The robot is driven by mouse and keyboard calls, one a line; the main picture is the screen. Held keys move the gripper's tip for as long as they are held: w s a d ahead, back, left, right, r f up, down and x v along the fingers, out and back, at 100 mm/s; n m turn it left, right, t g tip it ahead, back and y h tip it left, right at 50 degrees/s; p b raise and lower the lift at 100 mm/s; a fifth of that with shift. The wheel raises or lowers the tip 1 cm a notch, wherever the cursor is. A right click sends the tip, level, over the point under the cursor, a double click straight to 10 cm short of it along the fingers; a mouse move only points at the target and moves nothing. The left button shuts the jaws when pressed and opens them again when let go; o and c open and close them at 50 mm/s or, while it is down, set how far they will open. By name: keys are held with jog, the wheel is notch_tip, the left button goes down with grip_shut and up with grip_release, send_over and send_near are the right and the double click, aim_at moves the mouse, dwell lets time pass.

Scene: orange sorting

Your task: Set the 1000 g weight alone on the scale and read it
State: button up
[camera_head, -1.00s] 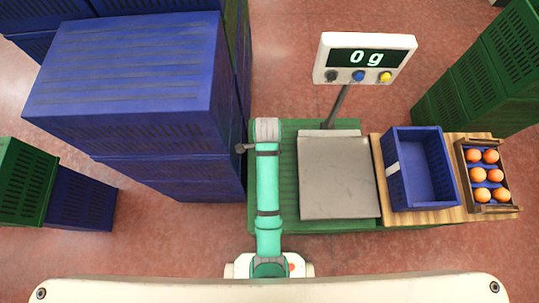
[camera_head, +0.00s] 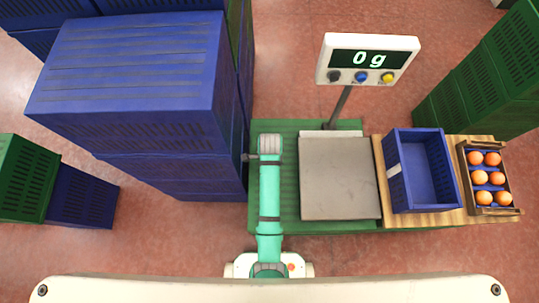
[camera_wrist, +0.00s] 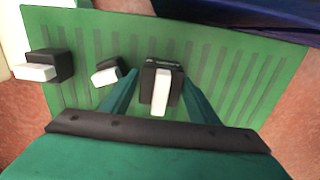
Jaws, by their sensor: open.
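The scale's bare metal plate (camera_head: 340,178) is empty, and its display (camera_head: 366,59) reads 0 g. My gripper (camera_wrist: 160,84) is open in the wrist view, with its two green fingers on either side of a dark block with a white strip (camera_wrist: 161,101). This block looks like a weight, but I cannot read a marking on it. A smaller black and white piece (camera_wrist: 107,72) lies left of the fingers, and a larger one (camera_wrist: 46,67) lies farther left. In the head view my arm hides these pieces and my fingers.
The green ribbed platform (camera_head: 289,218) carries the scale. Right of the plate, an empty blue crate (camera_head: 396,185) and a small box of oranges (camera_head: 487,211) stand on a wooden board (camera_head: 443,217). Tall stacked blue crates (camera_head: 170,135) rise close left of my arm.

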jog(key=shift+f, duration=0.65)
grip_shut()
jog(key=shift+w, duration=0.1)
jog(key=shift+r, duration=0.1)
jog(key=shift+r, duration=0.5)
notch_tip(320, 180, up, 2)
jog(key=shift+r, duration=0.2)
jog(key=s+r, duration=0.9)
jog(key=s, duration=0.5)
jog(key=shift+a+r, duration=0.2)
jog(key=shift+r, duration=0.05)
